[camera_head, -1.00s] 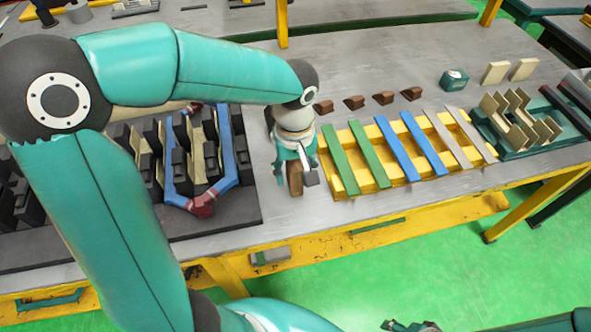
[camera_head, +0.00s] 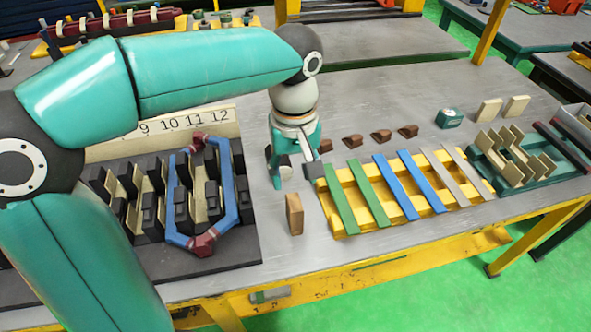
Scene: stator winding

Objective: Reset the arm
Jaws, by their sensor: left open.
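My left arm comes in from the left and spans the upper left of the view. My left gripper (camera_head: 294,181) points down over the grey table, open and empty, just behind a small wooden block (camera_head: 294,214). The block stands upright on the table, apart from the fingers. My right gripper does not show.
Left is a dark slotted stator (camera_head: 222,262) with a blue coil (camera_head: 246,197) and a numbered board (camera_head: 212,124) behind it. Right is a yellow tray (camera_head: 336,222) with green, blue and grey strips. Brown wedges (camera_head: 381,135) and a green fixture (camera_head: 568,165) lie beyond.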

